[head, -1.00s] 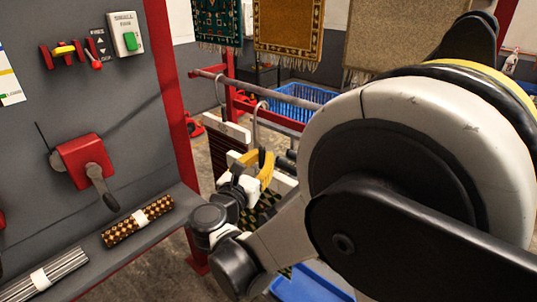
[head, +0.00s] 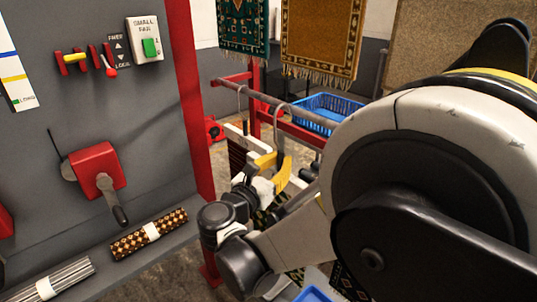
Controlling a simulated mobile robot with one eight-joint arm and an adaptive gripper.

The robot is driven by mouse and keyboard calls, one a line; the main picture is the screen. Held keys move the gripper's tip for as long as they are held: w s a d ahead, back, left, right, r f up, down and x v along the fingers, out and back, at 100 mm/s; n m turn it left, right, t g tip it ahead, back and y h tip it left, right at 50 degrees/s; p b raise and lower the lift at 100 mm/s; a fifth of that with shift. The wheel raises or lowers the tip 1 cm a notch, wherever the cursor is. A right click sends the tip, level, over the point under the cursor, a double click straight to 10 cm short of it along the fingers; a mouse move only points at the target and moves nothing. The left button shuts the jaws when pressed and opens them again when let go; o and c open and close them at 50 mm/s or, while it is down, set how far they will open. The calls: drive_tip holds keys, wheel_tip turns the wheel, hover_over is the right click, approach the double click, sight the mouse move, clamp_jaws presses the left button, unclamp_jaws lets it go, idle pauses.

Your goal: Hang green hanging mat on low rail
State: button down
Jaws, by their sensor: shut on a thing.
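My gripper (head: 273,165), with yellow fingers, is shut on the white top bar of a hanger, just below the low rail. A dark green and yellow patterned mat (head: 268,221) shows in part under it; my wrist and arm hide most of it. A metal hook (head: 284,117) rises above my gripper to the grey low rail (head: 306,112). It appears to curve over the rail, but I cannot tell whether it rests on it. To the left, a dark red mat (head: 236,151) on a white bar hangs from the rail by another hook (head: 240,98).
A grey panel (head: 60,130) with a red crank box (head: 97,168) and red post stands at left. Rolled mats (head: 128,246) lie on its ledge. A blue basket (head: 328,113) stands behind the rail. Larger rugs (head: 322,35) hang at the back. My arm hides the right side.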

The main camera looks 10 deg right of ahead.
drive_tip(key=w+d, duration=0.6)
drive_tip(key=d, duration=0.2)
drive_tip(key=shift+w+d, duration=0.15)
drive_tip(key=shift+d, duration=0.1)
idle(0.9)
